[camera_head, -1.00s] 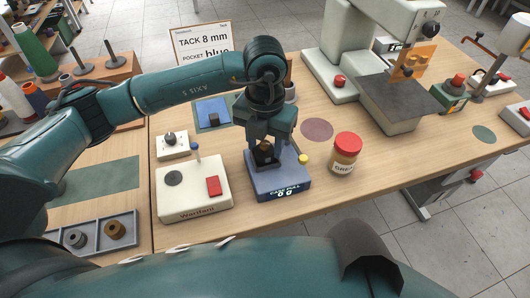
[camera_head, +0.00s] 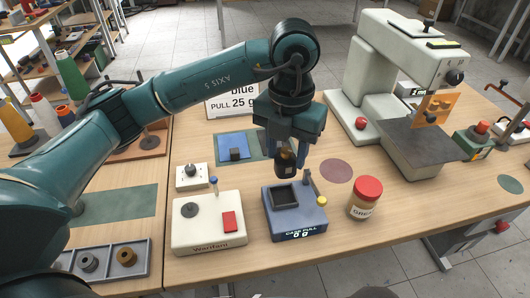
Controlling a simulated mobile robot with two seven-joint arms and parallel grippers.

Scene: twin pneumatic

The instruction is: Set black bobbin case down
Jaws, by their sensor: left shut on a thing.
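My left gripper (camera_head: 286,150) points down and is shut on the black bobbin case (camera_head: 286,165), which shows a small light label. The case hangs above the back edge of the blue case-pull device (camera_head: 296,226), apart from it as far as I can tell. The device has an empty dark square recess, a short post, a yellow knob and a display that seems to read 0 g. The fingers hide part of the case. My right gripper is out of view.
A cream switch box (camera_head: 208,240) stands left of the device and a red-lidded jar (camera_head: 366,197) stands right. Behind are a blue pad (camera_head: 232,142) with a dark block, a purple round mat (camera_head: 336,171) and a cream machine (camera_head: 372,85). A grey tray (camera_head: 108,275) is front left.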

